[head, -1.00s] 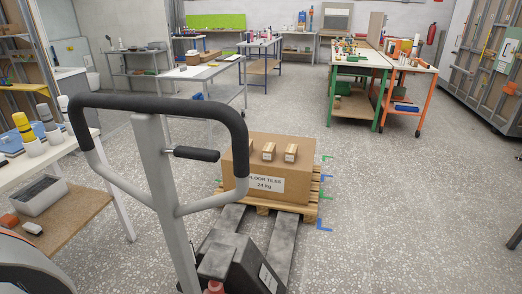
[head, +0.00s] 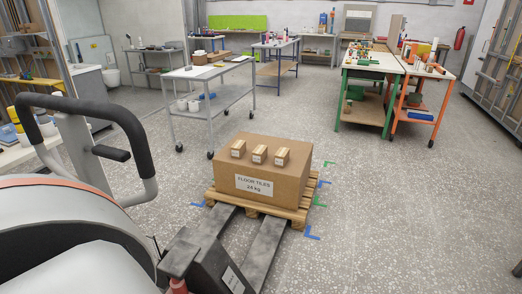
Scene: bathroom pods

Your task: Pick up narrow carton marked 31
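Three small narrow cartons stand in a row on top of a large brown box marked "FLOOR TILES 24 kg" (head: 280,185): a left carton (head: 238,149), a middle carton (head: 260,154) and a right carton (head: 282,157). Each has a small white label, too small to read, so I cannot tell which is marked 31. The large box sits on a wooden pallet (head: 292,214). Neither of my grippers is in view.
A pallet jack, with its handle (head: 135,125) at the left and forks (head: 262,250) at the pallet, stands close in front. A grey wheeled table (head: 205,73) is behind left; a green-legged bench (head: 370,62) is behind right. The floor right of the pallet is clear.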

